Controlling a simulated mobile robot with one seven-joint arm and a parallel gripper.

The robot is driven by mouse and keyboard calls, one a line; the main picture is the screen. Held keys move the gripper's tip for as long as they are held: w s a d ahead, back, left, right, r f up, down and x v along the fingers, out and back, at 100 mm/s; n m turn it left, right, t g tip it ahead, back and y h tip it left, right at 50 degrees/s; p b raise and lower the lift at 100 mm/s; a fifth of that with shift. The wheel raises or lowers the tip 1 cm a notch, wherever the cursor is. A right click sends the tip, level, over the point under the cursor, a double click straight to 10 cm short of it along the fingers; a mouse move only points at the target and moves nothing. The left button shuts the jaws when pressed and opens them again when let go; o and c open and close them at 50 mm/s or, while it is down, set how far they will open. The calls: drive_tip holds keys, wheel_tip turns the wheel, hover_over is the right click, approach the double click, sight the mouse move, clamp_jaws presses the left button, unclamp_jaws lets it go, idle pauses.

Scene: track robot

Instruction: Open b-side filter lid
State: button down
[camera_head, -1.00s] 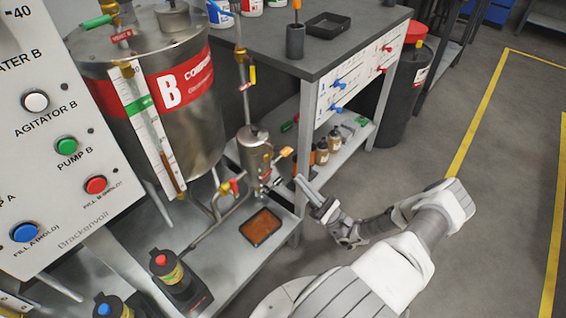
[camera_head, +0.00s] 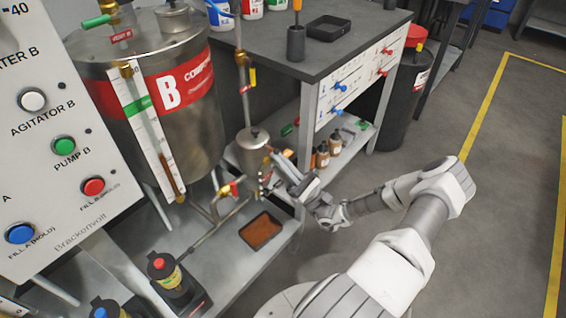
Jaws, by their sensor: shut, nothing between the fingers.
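The b-side filter is a small steel canister (camera_head: 251,158) with a domed lid (camera_head: 253,137), below and right of the large B tank (camera_head: 180,105). The lid appears seated on the canister. My gripper (camera_head: 276,163) is at the canister's right side, close to it at about lid height. Its fingers look shut and hold nothing. I cannot tell whether they touch the canister or the lid's fastening, because the gripper covers that side.
A rust-coloured tray (camera_head: 262,231) sits on the lower shelf. A workbench (camera_head: 325,60) with a shelf of bottles (camera_head: 323,157) stands behind. Open floor lies to the right.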

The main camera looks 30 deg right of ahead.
drive_tip(key=shift+r, duration=0.1)
